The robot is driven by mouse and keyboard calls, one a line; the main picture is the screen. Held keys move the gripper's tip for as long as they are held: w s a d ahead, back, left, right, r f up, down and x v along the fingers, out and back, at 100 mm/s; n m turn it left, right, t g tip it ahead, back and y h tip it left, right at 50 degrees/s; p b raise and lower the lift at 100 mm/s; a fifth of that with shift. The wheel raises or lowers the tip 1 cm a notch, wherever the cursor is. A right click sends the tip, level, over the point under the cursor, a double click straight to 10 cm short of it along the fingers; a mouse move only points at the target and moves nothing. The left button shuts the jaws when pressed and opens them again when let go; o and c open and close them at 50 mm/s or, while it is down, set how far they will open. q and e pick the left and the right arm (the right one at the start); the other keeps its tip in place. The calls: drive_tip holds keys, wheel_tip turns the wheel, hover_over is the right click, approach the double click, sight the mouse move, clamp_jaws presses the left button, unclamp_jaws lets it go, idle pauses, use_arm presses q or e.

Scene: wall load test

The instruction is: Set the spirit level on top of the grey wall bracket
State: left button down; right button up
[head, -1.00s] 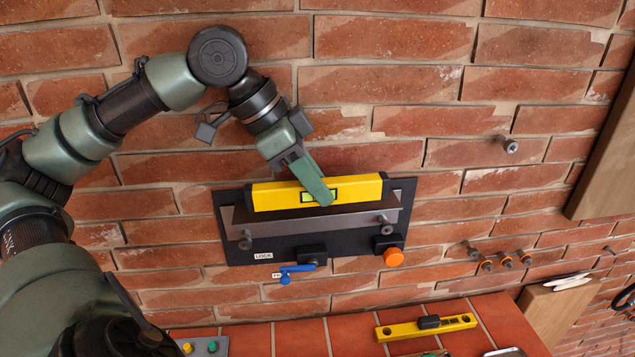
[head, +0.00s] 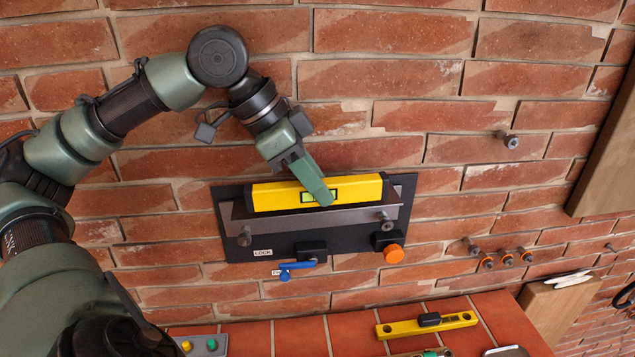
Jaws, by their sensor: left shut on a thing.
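The yellow spirit level (head: 275,196) has black end caps and a green vial window at its middle. My left gripper (head: 323,195) is shut on it near the vial. The level lies along the upper part of the grey wall bracket (head: 310,221), which is fixed to a dark backplate (head: 230,191) on the brick wall. From this angle I cannot tell whether the level touches the bracket's top. The gripper's fingers hide part of the level. My right gripper is not in view.
Below the bracket are a blue lever (head: 297,266), a LOCK label and an orange knob (head: 394,253). A second yellow level (head: 426,325) lies on the tiled ledge below. A bolt (head: 511,142) and several pegs stick out of the wall to the right.

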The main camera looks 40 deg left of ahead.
use_arm(q)
drive_tip(key=shift+f+b, duration=0.4)
drive_tip(key=shift+b, duration=0.05)
idle(0.3)
idle(0.3)
drive_tip(key=c, duration=0.9)
unclamp_jaws()
wheel_tip(320, 180, up, 5)
drive_tip(key=p, duration=0.5)
